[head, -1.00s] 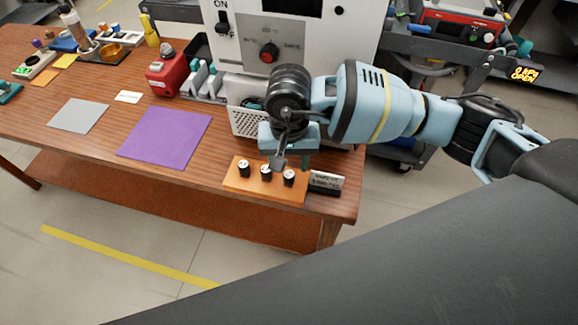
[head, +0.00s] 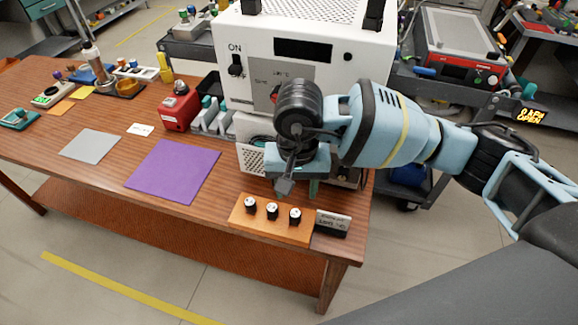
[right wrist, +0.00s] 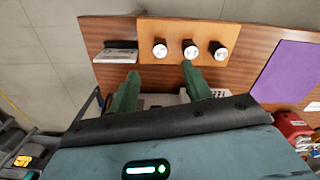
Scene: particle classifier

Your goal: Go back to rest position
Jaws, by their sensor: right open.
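My right gripper (head: 299,186) hangs in front of the white machine (head: 330,70), above the table's front right part. In the right wrist view its two green fingers (right wrist: 160,88) stand apart with nothing between them. Beyond the fingertips lies an orange board (head: 268,232) with three black vials with white tops (head: 272,211). The gripper is apart from the vials. The board also shows in the right wrist view (right wrist: 175,32). A small label stand (head: 333,222) sits to the right of the board. My left gripper is not in view.
The wooden table (head: 100,178) bears a purple mat (head: 173,171), a grey mat (head: 91,146) and a red container (head: 180,108). A cart with a red and grey device (head: 460,55) stands at the back right. Floor is free in front of the table.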

